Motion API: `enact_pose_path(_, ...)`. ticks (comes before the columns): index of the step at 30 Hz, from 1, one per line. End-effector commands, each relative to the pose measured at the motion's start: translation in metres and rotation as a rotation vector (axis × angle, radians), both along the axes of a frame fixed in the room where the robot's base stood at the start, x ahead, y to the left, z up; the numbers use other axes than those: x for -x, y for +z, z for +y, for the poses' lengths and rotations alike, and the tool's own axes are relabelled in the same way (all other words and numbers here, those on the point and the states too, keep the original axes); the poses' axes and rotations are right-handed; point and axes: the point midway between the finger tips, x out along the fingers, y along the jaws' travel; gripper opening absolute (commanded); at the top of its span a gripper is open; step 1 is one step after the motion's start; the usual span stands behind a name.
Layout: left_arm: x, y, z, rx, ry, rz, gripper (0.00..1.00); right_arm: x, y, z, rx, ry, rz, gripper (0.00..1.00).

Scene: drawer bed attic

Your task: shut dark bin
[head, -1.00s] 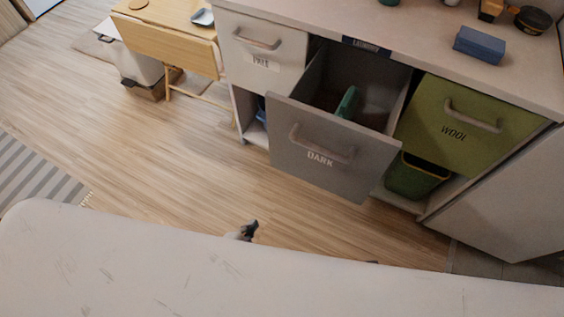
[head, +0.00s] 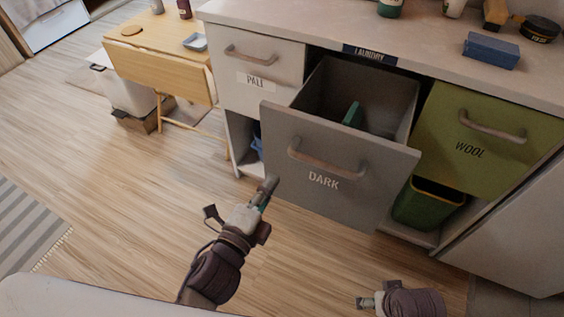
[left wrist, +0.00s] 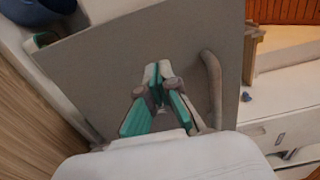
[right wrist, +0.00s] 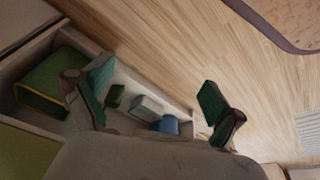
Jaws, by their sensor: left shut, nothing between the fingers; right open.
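The dark bin (head: 335,205) is a grey drawer front labelled DARK with a curved handle (head: 325,164). It stands pulled out from the cabinet, its open top showing a green item (head: 352,114) inside. My left gripper (head: 268,190) is shut and empty, close in front of the lower left part of the bin front. In the left wrist view its fingers (left wrist: 156,85) point at the grey panel, with the handle beside them; contact cannot be told. My right gripper (head: 366,301) is low at the bottom of the head view. It is open and empty in the right wrist view (right wrist: 150,100).
The white PALI drawer (head: 258,82) is left of the bin and the green WOOL drawer (head: 480,135) right of it. A green basket (head: 428,205) stands below WOOL. The countertop (head: 400,55) holds a blue box (head: 491,50).

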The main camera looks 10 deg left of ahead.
Motion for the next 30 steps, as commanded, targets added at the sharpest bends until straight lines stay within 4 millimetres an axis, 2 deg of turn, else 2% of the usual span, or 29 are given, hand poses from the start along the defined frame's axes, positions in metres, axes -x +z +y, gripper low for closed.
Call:
enact_pose_path(3, -0.025, 0.001, -0.008, -0.001, 0.0, -0.003, 0.0, 0.0, -0.001, 0.0, 0.0, 0.0, -0.001, 0.95)
enact_pose_path(10, -0.053, -0.001, -0.017, 0.0, 0.0, 0.0, 0.0, -0.001, 0.004, 0.0, -0.001, -0.001, -0.006, 0.95)
enact_pose_path(16, -0.059, -0.001, -0.019, 0.0, 0.0, 0.001, 0.0, -0.003, 0.009, 0.0, -0.002, -0.001, -0.014, 0.95)
enact_pose_path(30, -0.064, 0.0, -0.021, 0.001, 0.0, 0.0, 0.0, 0.004, 0.006, 0.0, -0.001, -0.002, 0.001, 0.95)
